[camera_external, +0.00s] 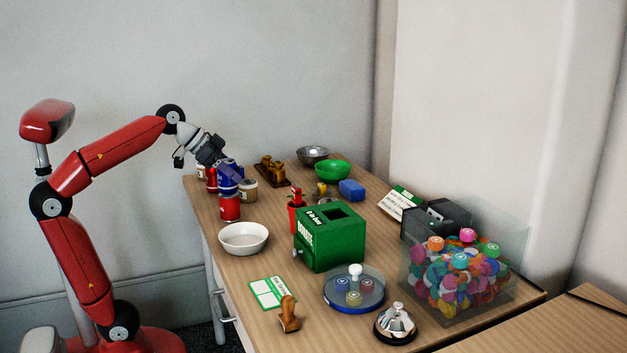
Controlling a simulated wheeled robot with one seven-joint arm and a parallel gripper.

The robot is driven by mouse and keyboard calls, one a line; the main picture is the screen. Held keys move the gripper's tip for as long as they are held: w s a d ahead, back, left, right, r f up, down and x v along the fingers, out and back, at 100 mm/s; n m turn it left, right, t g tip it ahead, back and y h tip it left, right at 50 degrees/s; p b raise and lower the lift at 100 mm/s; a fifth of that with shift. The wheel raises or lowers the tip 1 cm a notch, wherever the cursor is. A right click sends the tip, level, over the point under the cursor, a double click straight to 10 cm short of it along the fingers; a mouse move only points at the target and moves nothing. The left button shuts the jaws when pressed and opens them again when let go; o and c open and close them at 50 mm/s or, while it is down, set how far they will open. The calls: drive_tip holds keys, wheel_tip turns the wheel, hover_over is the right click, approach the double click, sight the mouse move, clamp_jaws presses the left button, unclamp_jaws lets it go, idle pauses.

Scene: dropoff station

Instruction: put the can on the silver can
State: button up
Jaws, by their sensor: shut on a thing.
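My gripper (230,176) is shut on a blue can (226,187) at the left end of the table. The blue can appears directly above a red can (229,208); I cannot tell whether the two touch. A second red can (211,178) stands just behind to the left, partly hidden. A pale, tan-grey can (249,191) stands right of the blue can. It may be the silver can, but its colour is hard to tell at this size. My fingers hide part of the blue can.
A white bowl (243,239) sits in front of the cans. Brown objects on a tray (271,171), a metal bowl (313,155) and a green bowl (332,170) are behind.

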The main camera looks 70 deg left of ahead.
drive_tip(key=shift+f, duration=0.2)
drive_tip(key=o, duration=0.9)
drive_tip(key=shift+o, duration=0.2)
drive_tip(key=shift+r, duration=0.35)
drive_tip(key=p+v, duration=0.1)
drive_tip(key=v, duration=0.6)
drive_tip(key=shift+s, duration=0.2)
